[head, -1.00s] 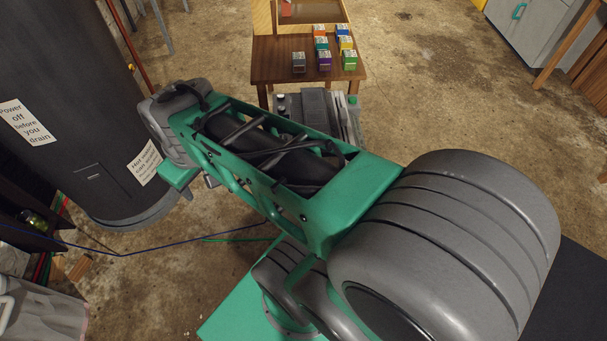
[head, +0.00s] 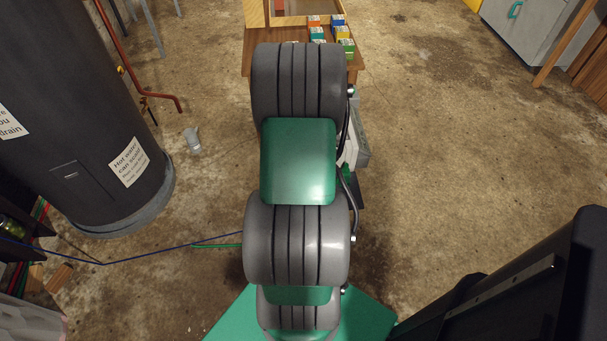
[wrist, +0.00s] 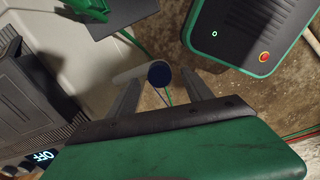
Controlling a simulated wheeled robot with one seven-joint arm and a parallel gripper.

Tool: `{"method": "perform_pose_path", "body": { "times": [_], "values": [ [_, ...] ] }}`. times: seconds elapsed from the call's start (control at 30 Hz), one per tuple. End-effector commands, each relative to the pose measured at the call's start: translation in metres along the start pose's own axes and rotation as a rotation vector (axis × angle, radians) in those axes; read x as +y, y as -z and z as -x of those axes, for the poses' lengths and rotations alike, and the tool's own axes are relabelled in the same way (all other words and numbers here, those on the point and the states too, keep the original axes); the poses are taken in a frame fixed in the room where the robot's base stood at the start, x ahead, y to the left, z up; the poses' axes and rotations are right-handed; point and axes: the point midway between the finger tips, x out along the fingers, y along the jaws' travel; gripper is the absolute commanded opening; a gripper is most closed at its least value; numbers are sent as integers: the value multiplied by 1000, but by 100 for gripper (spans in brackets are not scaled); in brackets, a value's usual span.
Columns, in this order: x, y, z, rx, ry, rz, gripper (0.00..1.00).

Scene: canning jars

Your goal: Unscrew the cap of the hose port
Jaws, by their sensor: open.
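In the wrist view a round dark blue cap (wrist: 159,73) faces me at the end of a short pale pipe (wrist: 130,73), which looks like the hose port. My gripper (wrist: 162,79) is open, with one finger on each side of the cap in the picture. I see no clear contact, and I cannot tell how far the cap lies beyond the fingertips. In the head view my arm hides the gripper, cap and port.
A beige housing (wrist: 150,38) fills the wrist view's upper left, and an "OFF" display (wrist: 41,155) shows lower left. In the head view a dark tank (head: 75,60) stands left and a wooden table (head: 258,60) at the back. Floor is open at right.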

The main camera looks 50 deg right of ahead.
Motion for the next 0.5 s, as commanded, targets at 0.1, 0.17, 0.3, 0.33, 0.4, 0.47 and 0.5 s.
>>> {"method": "perform_pose_path", "body": {
  "times": [0.1, 0.17, 0.3, 0.33, 0.4, 0.47, 0.5],
  "values": [
    [0, 0, -12, 0, -1, 0, 59],
    [0, 0, -14, 0, -1, 0, 59],
    [1, 0, -14, 0, -2, 0, 59],
    [1, 0, -14, 0, -2, 0, 59],
    [0, 0, -14, 0, -2, 0, 57],
    [0, 0, -14, 0, -2, 0, 52],
    [0, 0, -14, 0, -2, 0, 49]
  ]
}}
